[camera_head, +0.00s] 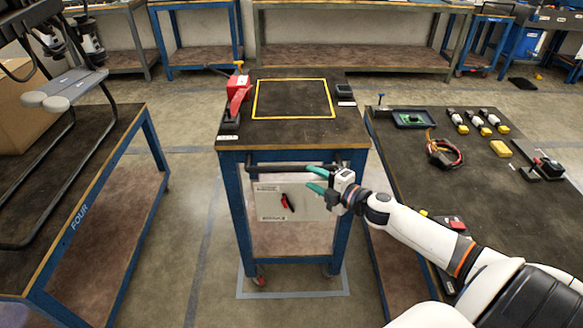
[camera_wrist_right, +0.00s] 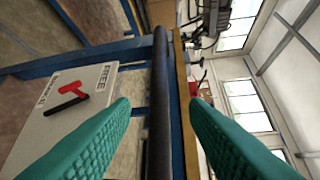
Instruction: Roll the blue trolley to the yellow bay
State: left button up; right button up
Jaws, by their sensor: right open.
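The blue trolley (camera_head: 234,205) stands upright in the middle of the head view, with a dark top and castors at its feet. Its black handle bar (camera_head: 270,169) runs along the near side and crosses the right wrist view (camera_wrist_right: 159,100) from top to bottom. My right gripper (camera_head: 316,179) is open at the right part of the bar. In the wrist view the bar lies in the gap between the green fingers; I cannot tell whether it is between the tips or just beyond them. No yellow floor bay is recognisable. My left gripper is not in view.
A yellow outline (camera_head: 293,118) marks the trolley top, beside a red clamp (camera_head: 238,92). A pale taped rectangle (camera_head: 292,294) lies under the trolley. A blue-framed table (camera_head: 75,235) stands left, and a dark workbench (camera_head: 470,190) with parts stands close on the right. Benches line the back.

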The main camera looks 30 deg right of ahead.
aim_at(298, 171)
jog(key=x, duration=0.8)
jog(key=shift+a+f, duration=0.1)
grip_shut()
